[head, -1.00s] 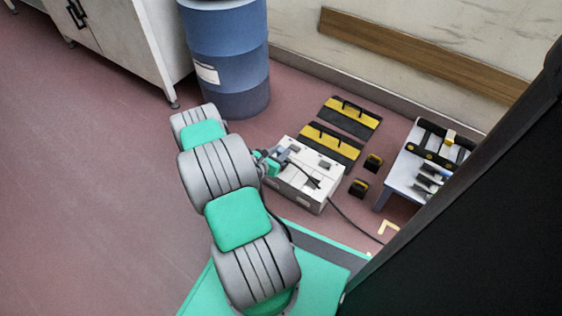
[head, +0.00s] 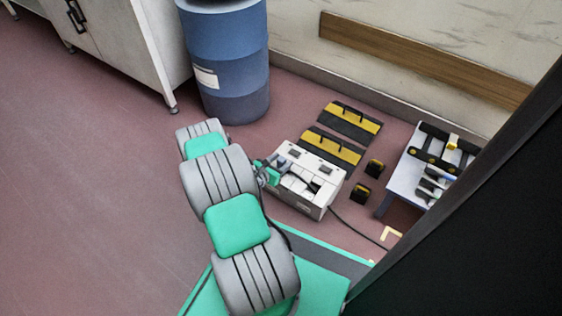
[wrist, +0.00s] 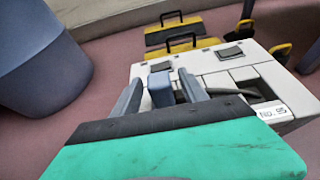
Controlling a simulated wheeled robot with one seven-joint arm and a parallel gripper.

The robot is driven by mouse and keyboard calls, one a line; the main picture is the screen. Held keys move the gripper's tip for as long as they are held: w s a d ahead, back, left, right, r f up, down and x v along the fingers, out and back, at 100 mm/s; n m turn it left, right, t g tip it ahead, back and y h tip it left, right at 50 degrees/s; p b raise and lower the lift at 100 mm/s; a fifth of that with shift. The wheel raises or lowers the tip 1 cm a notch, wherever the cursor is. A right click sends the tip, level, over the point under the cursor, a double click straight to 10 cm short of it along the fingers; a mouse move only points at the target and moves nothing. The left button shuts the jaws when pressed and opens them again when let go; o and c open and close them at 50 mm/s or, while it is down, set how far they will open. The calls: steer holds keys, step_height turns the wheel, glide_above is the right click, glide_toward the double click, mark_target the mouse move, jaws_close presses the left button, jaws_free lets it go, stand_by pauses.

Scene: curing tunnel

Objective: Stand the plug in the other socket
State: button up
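A white box (head: 322,195) labelled "No. 95" stands on the floor; in the wrist view its top (wrist: 205,62) has dark square lids and recesses. A blue-grey block, apparently the plug (wrist: 160,88), stands upright near the box's left end. My gripper (wrist: 160,80) has its two grey fingers apart, one on each side of the plug, with a gap showing at both sides. The plug's lower end is hidden by my gripper's body. A dark cable (wrist: 235,89) curves over the box top. In the head view my gripper (head: 268,173) is at the box's left edge.
A blue drum (head: 228,60) stands behind to the left. Black-and-yellow plates (head: 345,122) and two small black-yellow blocks (head: 374,168) lie beyond and right of the box. A low table (head: 403,178) with parts stands at right. A cable (head: 358,226) trails right over the floor.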

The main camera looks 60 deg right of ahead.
steer(key=shift+a+r, duration=0.1)
steer(key=shift+r, duration=0.15)
steer(key=p+v, duration=0.5)
steer(key=v, duration=0.6)
steer(key=w+a+r+m+t+y, duration=0.2)
steer(key=w+a+r+m+y, duration=0.5)
steer(key=w+a+r+m, duration=0.7)
steer(key=s+a+r+m+t+y, duration=0.1)
steer(key=s+a+r+y, duration=0.2)
steer(key=a+r, duration=0.6)
steer(key=s+a+r+m+t+y, duration=0.1)
steer(key=s+a+r+y, duration=0.2)
steer(key=a+r, duration=0.5)
steer(key=s+a, duration=0.1)
steer(key=a, duration=0.7)
steer(key=shift+s+r, duration=0.2)
steer(key=shift+r, duration=0.2)
steer(key=shift+r, duration=0.1)
steer(key=shift+c, duration=0.2)
